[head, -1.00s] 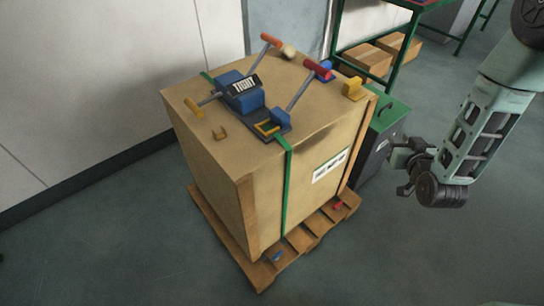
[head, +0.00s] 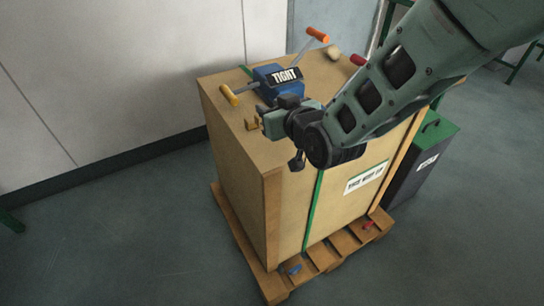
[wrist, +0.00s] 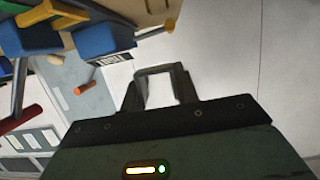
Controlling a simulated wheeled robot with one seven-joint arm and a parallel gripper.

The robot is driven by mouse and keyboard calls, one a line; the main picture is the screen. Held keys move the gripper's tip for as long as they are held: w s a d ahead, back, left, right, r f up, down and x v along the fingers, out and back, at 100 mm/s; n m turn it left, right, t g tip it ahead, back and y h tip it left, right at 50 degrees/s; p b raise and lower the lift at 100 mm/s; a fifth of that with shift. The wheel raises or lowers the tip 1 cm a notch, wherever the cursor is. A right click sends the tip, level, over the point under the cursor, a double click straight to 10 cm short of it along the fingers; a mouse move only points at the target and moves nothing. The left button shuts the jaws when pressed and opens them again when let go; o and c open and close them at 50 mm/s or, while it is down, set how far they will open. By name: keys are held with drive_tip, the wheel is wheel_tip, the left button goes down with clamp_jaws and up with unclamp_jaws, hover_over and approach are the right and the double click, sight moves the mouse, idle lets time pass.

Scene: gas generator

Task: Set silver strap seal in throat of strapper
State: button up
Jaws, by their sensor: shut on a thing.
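My gripper (wrist: 158,90) is shut on the silver strap seal (wrist: 156,70), a grey U-shaped piece between the two dark fingers in the wrist view. In the head view my gripper (head: 266,118) is over the near part of the crate top, and the seal cannot be made out there. The strapper, with blue blocks (head: 271,82) and a TIGHT label, stands on the crate just behind my gripper. It also shows in the wrist view (wrist: 95,40) at upper left, apart from the seal. My arm hides its throat in the head view.
The wooden crate (head: 238,160) stands on a pallet (head: 262,270). A green strap (head: 313,205) runs down the front. A dark box with a green lid (head: 430,140) stands at right.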

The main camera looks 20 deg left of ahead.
sight(268, 148)
drive_tip(key=shift+s+a+r, duration=0.15)
drive_tip(key=shift+s+a, duration=0.15)
drive_tip(key=shift+a, duration=0.15)
wheel_tip(268, 148, down, 10)
drive_tip(key=shift+r, duration=0.2)
idle(0.3)
drive_tip(key=shift+f+b, duration=0.3)
drive_tip(key=shift+b, duration=0.15)
drive_tip(key=o, duration=0.9)
drive_tip(key=shift+r, duration=0.1)
drive_tip(key=shift+o, duration=0.2)
drive_tip(key=shift+r+p, duration=0.1)
drive_tip(key=shift+p, duration=0.35)
drive_tip(key=b+v, duration=0.1)
drive_tip(key=v, duration=1.6)
drive_tip(key=shift+r, duration=0.4)
